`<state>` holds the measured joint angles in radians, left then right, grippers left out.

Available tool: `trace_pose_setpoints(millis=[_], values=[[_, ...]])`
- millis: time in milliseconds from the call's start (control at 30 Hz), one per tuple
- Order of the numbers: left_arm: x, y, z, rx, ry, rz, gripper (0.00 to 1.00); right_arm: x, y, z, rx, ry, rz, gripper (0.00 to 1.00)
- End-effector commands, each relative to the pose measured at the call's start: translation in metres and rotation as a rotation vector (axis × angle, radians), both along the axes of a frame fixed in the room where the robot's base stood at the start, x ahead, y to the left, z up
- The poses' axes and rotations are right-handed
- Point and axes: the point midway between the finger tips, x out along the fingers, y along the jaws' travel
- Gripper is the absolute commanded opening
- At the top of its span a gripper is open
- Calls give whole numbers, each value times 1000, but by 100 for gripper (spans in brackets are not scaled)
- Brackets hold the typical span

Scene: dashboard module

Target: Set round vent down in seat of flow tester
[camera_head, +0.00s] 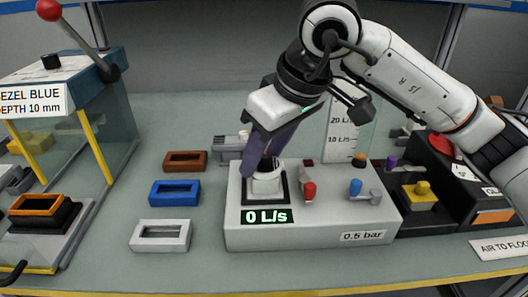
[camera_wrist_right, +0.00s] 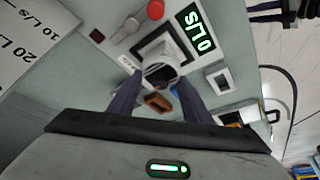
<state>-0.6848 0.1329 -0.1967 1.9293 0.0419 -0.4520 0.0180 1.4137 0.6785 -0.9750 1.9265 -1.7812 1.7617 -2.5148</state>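The flow tester (camera_head: 320,218) is a pale box with a green display reading 0 L/s. Its seat (camera_head: 283,202) is a dark-edged square at the left end of the top. The round vent (camera_head: 266,186) is a white cylinder with a dark opening, at the seat. In the right wrist view the round vent (camera_wrist_right: 160,72) lies between the fingertips. My right gripper (camera_head: 265,160) points down from above, with its purple fingers on both sides of the vent, apparently closed on it. The fingers hide part of the vent, and its contact with the seat is unclear. My left gripper is not in view.
Brown (camera_head: 185,161), blue (camera_head: 175,193) and white (camera_head: 161,235) rectangular bezels lie left of the tester. A red-handled press (camera_head: 60,90) stands at the far left. Red (camera_head: 309,190) and blue (camera_head: 355,187) knobs stand on the tester's top. A dark box (camera_head: 450,190) is at right.

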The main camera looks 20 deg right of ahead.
Motion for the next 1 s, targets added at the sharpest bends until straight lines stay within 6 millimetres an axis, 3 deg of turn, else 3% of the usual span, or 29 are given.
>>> trace_pose_setpoints(millis=[33, 133, 567, 633, 1000], values=[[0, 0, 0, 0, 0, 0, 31, 0, 0, 1, 1, -2, 0, 52], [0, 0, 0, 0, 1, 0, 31, 0, 0, 1, 0, -1, 0, 66], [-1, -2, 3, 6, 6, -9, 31, 0, 0, 0, 0, 1, 0, 66], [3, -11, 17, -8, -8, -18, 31, -2, -2, 11, 0, -4, -1, 66], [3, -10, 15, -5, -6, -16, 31, -29, -16, 79, 0, -4, -1, 66]])
